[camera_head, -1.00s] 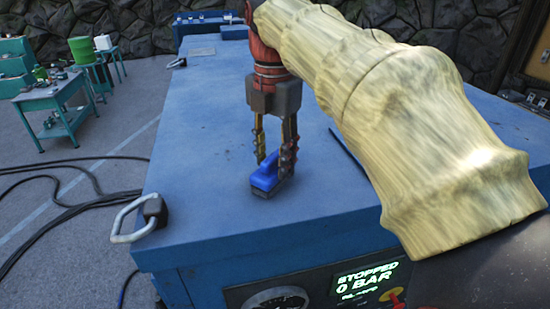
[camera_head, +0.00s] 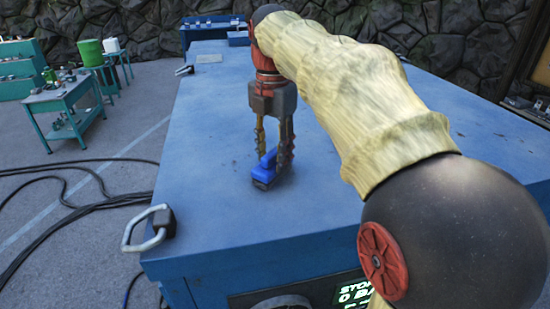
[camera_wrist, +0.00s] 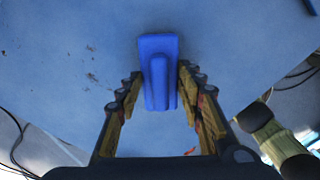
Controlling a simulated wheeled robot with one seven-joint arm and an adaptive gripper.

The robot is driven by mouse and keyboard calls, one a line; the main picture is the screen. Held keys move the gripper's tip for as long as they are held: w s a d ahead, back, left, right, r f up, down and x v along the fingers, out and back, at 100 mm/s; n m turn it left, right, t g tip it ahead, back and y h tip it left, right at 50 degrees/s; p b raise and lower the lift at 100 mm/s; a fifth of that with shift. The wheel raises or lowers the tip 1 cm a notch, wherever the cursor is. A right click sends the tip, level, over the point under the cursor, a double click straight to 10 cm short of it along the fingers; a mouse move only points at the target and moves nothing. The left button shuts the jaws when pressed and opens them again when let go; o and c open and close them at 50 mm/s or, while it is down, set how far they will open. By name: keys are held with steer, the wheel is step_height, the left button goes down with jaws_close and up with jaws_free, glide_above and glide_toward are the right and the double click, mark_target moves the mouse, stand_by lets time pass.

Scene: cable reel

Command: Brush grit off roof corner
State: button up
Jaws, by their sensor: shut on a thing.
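My gripper (camera_head: 272,152) points down over the blue roof (camera_head: 210,205) of the machine, its fingers closed on both sides of a blue brush (camera_head: 264,167). In the wrist view the brush (camera_wrist: 158,70) sits between the two fingertips (camera_wrist: 159,82), its raised handle facing the camera. Its dark underside is at or just above the roof; I cannot tell if it touches. Small dark grit specks (camera_wrist: 92,76) lie on the roof to the left of the brush in the wrist view. The front left roof corner (camera_head: 148,262) is bare in the head view.
A metal handle (camera_head: 150,230) on a dark block stands at the roof's left edge. A lit display panel (camera_head: 355,292) is on the front face. Black cables (camera_head: 75,190) lie on the floor at left, near a green workbench (camera_head: 62,100). The roof's middle is mostly clear.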

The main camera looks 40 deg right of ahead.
steer(key=shift+w+d, duration=0.3)
steer(key=shift+w, duration=0.35)
steer(key=shift+w+d, duration=0.25)
steer(key=shift+w, duration=0.4)
steer(key=shift+w+d, duration=0.3)
steer(key=shift+w, duration=0.35)
steer(key=shift+s+d, duration=0.25)
steer(key=shift+d, duration=0.2)
steer(key=shift+s+d, duration=0.2)
steer(key=shift+d, duration=0.25)
steer(key=shift+s+a+f+b, duration=0.1)
steer(key=shift+s+a+b, duration=0.25)
steer(key=shift+s, duration=0.4)
steer(key=shift+s+a+f+b, duration=0.1)
steer(key=shift+s+a+b, duration=0.2)
steer(key=shift+s, duration=0.45)
steer(key=shift+s+a+r+b, duration=0.1)
steer(key=shift+s+a+b, duration=0.3)
steer(key=shift+s, duration=0.6)
steer(key=shift+s+a+r+b, duration=0.15)
steer(key=shift+s+a, duration=0.3)
steer(key=shift+s, duration=0.5)
